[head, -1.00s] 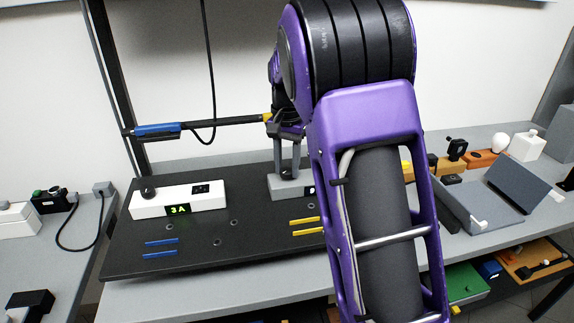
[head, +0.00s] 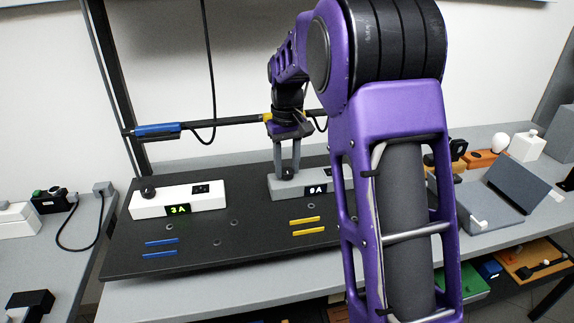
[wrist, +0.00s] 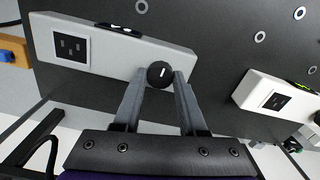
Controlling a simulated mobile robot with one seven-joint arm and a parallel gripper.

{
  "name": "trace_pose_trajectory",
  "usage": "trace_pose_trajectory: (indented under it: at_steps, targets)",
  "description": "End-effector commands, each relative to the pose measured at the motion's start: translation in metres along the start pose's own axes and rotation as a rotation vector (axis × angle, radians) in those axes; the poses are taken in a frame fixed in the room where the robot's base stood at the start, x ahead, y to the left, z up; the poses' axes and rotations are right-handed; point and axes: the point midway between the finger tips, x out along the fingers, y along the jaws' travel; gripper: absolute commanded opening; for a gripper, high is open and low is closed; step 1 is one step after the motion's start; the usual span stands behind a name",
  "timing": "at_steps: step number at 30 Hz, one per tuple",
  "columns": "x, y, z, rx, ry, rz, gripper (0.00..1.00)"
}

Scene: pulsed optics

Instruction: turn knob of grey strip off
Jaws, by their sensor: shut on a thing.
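The grey strip (head: 274,191) lies on the black board, with a dark display reading "9A" or similar in pale characters. Its black round knob (wrist: 160,74) with a white mark shows in the wrist view, at the strip's end. My gripper (head: 287,177) points down over the strip's left end. In the wrist view the two grey fingers (wrist: 160,80) are shut on the knob, one on each side. The white mark on the knob is near upright in that view, tilted slightly. In the head view the knob is mostly hidden between the fingers.
A white strip (head: 160,203) with a black knob and a lit green "3A" display stands to the left. Blue bars (head: 160,242) and yellow bars (head: 306,220) lie on the black board (head: 200,262). A grey open case (head: 480,205) stands at right.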

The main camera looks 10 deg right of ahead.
Motion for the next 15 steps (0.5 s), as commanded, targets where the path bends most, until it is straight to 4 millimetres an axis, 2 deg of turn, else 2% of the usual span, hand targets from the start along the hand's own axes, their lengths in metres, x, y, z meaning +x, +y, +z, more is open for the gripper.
trace_pose_trajectory:
  at_steps: [15]
  targets:
    - [-0.0007, 0.0000, -0.0005, -0.096, 0.002, 0.001, 0.00]
